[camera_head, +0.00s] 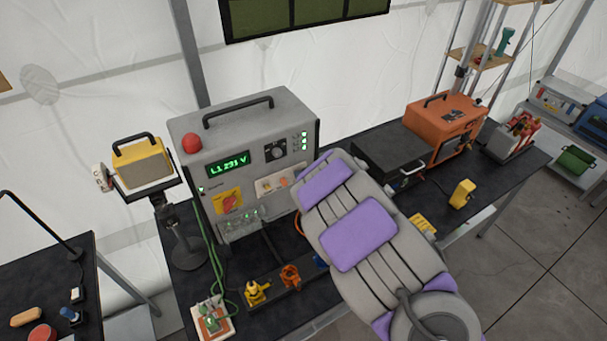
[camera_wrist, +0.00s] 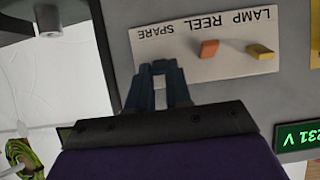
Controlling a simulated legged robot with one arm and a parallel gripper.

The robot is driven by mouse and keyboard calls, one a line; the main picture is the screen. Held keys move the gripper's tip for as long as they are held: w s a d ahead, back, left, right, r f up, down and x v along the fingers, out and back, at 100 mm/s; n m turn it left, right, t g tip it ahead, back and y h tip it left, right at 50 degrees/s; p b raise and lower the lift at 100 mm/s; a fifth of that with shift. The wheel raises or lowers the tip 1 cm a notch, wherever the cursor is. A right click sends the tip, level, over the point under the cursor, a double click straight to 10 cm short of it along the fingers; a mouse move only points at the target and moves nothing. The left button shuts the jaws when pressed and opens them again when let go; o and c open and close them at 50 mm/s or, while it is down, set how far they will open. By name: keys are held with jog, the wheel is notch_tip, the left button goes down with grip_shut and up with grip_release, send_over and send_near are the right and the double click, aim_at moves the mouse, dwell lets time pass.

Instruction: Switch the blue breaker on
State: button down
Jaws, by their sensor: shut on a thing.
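The grey power unit (camera_head: 222,150) stands on the dark table with a white breaker plate (camera_head: 262,190) on its front. In the wrist view the plate (camera_wrist: 222,68) appears upside down, marked LAMP, REEL and SPARE. A yellow breaker (camera_wrist: 260,51) sits at LAMP and an orange breaker (camera_wrist: 209,48) at REEL. My gripper (camera_wrist: 161,70) is at the SPARE place, its fingers close together and shut on the breaker there. The blue breaker's lever is mostly hidden between the fingers, and I cannot tell its position. In the head view my arm covers that end of the plate.
Yellow (camera_head: 256,292) and orange (camera_head: 290,276) connectors stand on the table below the unit. Green cables run down to a small socket board (camera_head: 212,319). A yellow lamp (camera_head: 141,163) stands left; an orange case (camera_head: 445,128) and a black case (camera_head: 388,158) stand right.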

jog(key=c, duration=1)
grip_release()
jog(key=shift+w+a, duration=0.1)
jog(key=shift+c, duration=0.2)
jog(key=b+v, duration=0.3)
jog(key=v, duration=1.4)
jog(key=shift+r, duration=0.1)
